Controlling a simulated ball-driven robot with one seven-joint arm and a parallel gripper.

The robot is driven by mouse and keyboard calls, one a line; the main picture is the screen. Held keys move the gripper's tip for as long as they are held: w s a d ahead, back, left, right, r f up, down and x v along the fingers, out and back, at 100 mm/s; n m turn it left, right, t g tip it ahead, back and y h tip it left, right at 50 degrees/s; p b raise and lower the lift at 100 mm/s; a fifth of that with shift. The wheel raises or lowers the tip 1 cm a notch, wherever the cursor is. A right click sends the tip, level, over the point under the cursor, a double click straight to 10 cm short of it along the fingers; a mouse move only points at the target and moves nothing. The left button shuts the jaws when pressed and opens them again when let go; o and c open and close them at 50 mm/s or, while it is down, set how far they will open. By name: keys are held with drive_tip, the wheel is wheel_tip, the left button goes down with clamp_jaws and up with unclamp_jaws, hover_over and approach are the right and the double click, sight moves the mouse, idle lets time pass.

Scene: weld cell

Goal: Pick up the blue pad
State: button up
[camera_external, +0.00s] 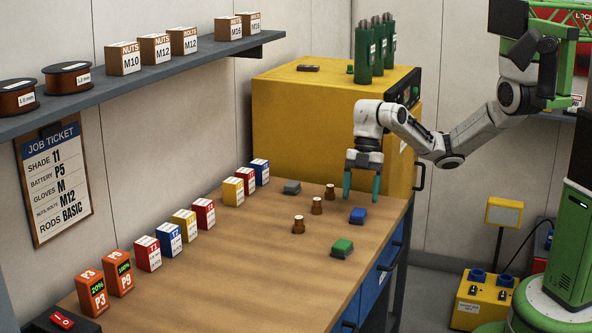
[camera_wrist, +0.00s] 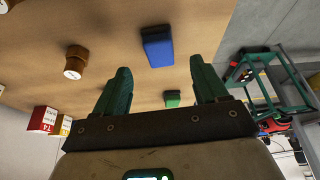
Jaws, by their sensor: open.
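The blue pad (camera_external: 358,215) lies flat on the wooden workbench, near its right edge. In the wrist view the blue pad (camera_wrist: 157,47) is beyond my fingertips, roughly between them in picture width. My gripper (camera_external: 362,185) points down above the bench with its green fingers apart and empty. In the external view it hangs just behind the blue pad and does not touch it. In the wrist view both fingers of my gripper (camera_wrist: 160,82) show, spread wide with nothing between them.
A green pad (camera_external: 342,247) lies in front of the blue one, and a grey pad (camera_external: 292,187) lies behind left. A yellow cabinet (camera_external: 310,115) stands behind. Coloured boxes (camera_external: 204,214) line the wall.

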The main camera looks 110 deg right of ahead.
sight(359, 211)
drive_tip(key=shift+x, duration=2.25)
drive_tip(key=shift+s+d, duration=0.1)
drive_tip(key=c, duration=1.1)
